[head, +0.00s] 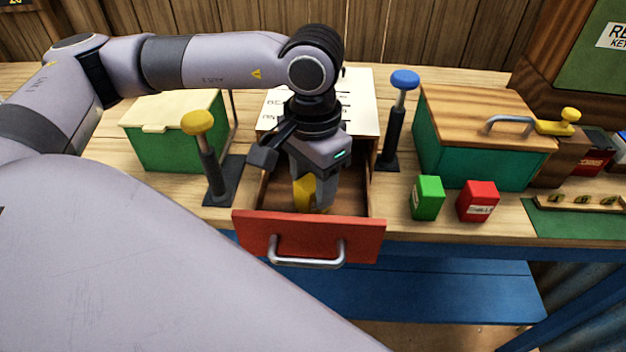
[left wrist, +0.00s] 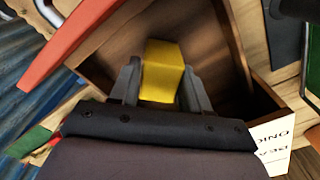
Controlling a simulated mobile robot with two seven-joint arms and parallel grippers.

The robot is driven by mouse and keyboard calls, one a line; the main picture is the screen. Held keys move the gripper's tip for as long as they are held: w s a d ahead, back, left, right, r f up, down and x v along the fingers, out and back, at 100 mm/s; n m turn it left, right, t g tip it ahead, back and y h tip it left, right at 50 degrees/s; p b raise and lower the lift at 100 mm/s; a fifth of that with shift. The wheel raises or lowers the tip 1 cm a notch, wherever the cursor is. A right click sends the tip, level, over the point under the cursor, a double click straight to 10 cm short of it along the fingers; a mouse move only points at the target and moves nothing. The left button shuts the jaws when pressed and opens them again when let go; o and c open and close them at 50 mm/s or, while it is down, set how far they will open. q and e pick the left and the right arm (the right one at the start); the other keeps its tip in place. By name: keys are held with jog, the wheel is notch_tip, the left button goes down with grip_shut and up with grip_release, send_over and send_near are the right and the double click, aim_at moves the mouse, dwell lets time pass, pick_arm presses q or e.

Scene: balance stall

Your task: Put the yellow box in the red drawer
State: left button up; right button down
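The red drawer (head: 255,236) is pulled open below the table top, with a metal handle on its red front. My left gripper (head: 315,190) points down into the drawer. It is shut on the yellow box (head: 303,193), which is inside the drawer's walls. In the left wrist view the yellow box (left wrist: 163,72) sits between the two grey fingers, with the brown drawer interior around it. Whether the box touches the drawer floor is hard to tell. My right gripper is not in view.
A green box (head: 427,198) and a red box (head: 478,201) stand right of the drawer. Posts with a yellow knob (head: 198,123) and a blue knob (head: 404,80) flank it. A green chest with a wooden lid (head: 480,110) stands right; a cream-lidded green box (head: 165,150) stands left.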

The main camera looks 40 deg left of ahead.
aim_at(312, 182)
pick_arm(q)
jog(key=o, duration=0.4)
jog(key=shift+r+p, duration=0.3)
jog(key=shift+p, duration=0.2)
notch_tip(312, 182, up, 12)
jog(key=shift+f+b, duration=0.15)
jog(key=shift+b, duration=0.15)
jog(key=shift+s, duration=0.1)
